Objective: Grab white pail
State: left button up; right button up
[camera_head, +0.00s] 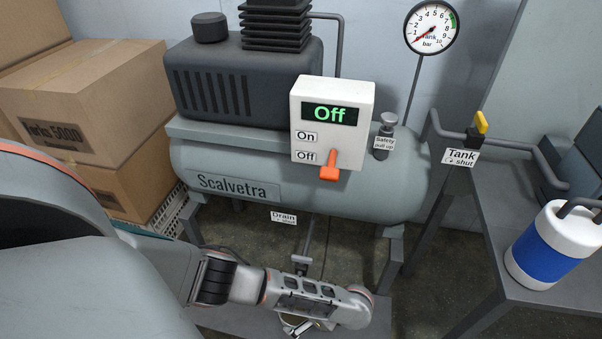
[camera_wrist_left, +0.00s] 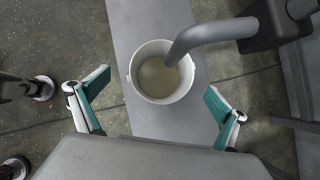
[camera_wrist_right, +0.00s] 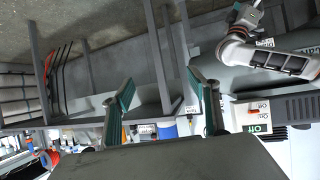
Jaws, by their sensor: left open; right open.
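The white pail (camera_wrist_left: 147,52) stands on a grey strip of surface in the left wrist view, seen from above, with murky beige liquid in it. A thick grey pipe (camera_wrist_left: 205,32) bends over its right side and hides part of the rim. My left gripper (camera_wrist_left: 157,82) is open; its teal fingers lie left and right of the pail in the picture, apart from it. In the head view my left arm covers that spot below the tank, so the pail is not clear there. My right gripper (camera_wrist_right: 163,78) is open and empty in the right wrist view, away from the pail.
The compressor tank (camera_head: 300,190) stands above on legs, with a switch box (camera_head: 332,100) reading Off and a Drain label (camera_head: 284,217). Cardboard boxes (camera_head: 80,110) are at left. A side table (camera_head: 500,240) at right holds a blue and white canister (camera_head: 545,250).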

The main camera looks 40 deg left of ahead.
pick_arm(q)
jog(key=b+x, duration=0.1)
jog(key=x, duration=0.1)
jog(key=b+x, duration=0.2)
jog(key=x, duration=0.1)
jog(key=shift+w+d+f, duration=0.1)
jog(key=shift+w+d, duration=0.1)
jog(key=shift+w, duration=0.05)
jog(key=c, duration=1.8)
pick_arm(e)
jog(key=a+m, duration=0.1)
jog(key=a+r+m, duration=0.1)
jog(key=a, duration=0.1)
jog(key=shift+w+t+y, duration=0.2)
jog(key=shift+t+y, duration=0.1)
jog(key=shift+y, duration=0.1)
